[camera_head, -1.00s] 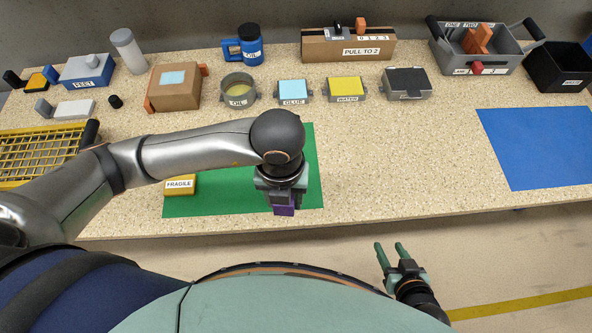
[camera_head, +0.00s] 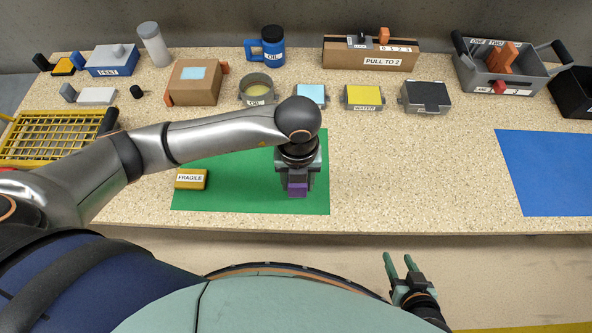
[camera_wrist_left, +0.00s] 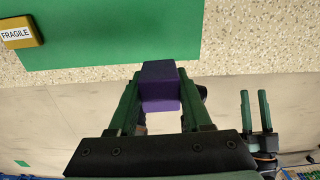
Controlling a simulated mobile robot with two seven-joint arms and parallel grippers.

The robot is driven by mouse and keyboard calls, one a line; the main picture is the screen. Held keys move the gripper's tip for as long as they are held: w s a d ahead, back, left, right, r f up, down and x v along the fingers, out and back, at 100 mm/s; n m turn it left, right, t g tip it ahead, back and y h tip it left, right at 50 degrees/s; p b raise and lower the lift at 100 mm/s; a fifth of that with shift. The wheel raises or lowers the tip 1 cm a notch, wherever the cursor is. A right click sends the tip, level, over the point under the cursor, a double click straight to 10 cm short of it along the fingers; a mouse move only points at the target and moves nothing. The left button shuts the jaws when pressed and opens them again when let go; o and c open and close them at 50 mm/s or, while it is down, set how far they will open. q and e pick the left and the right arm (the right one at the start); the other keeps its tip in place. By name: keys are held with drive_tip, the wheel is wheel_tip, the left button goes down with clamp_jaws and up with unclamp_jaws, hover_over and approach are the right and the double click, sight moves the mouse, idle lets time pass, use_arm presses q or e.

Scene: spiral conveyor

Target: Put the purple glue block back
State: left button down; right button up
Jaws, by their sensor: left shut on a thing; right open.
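The purple block (camera_head: 298,190) is held between the fingers of my left gripper (camera_head: 297,184), over the right part of the green mat (camera_head: 240,195). In the left wrist view the purple block (camera_wrist_left: 160,86) sits between both green fingers of my left gripper (camera_wrist_left: 158,100). The light-blue-topped container (camera_head: 311,95), labelled GLUE in the earlier frame, stands behind my left wrist, which hides its label now. My right gripper (camera_head: 402,268) is open and empty, off the front edge of the table; it also shows in the left wrist view (camera_wrist_left: 257,112).
A yellow FRAGILE block (camera_head: 191,179) lies on the green mat's left side. A round OIL pot (camera_head: 257,90), a yellow-topped WATER container (camera_head: 363,96) and a dark-topped container (camera_head: 426,97) stand in a row. The table between the green mat and blue mat (camera_head: 550,170) is clear.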

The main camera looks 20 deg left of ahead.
use_arm(q)
drive_tip(key=w+f, duration=0.1)
drive_tip(key=w+a+f, duration=0.1)
drive_tip(key=w+f, duration=0.1)
drive_tip(key=w+a+f, duration=0.1)
drive_tip(key=w+f, duration=0.1)
drive_tip(key=shift+w, duration=0.2)
drive_tip(key=shift+w+a+f, duration=0.15)
drive_tip(key=shift+w+f, duration=0.4)
drive_tip(key=shift+f, duration=0.2)
drive_tip(key=shift+w+a+f, duration=0.1)
drive_tip(key=shift+w+f, duration=0.05)
drive_tip(key=shift+f, duration=0.4)
drive_tip(key=shift+w+f, duration=0.1)
drive_tip(key=shift+f, duration=0.95)
drive_tip(key=shift+f, duration=0.1)
drive_tip(key=shift+f+b, duration=0.15)
drive_tip(key=shift+b, duration=0.15)
drive_tip(key=shift+c, duration=1.7)
unclamp_jaws()
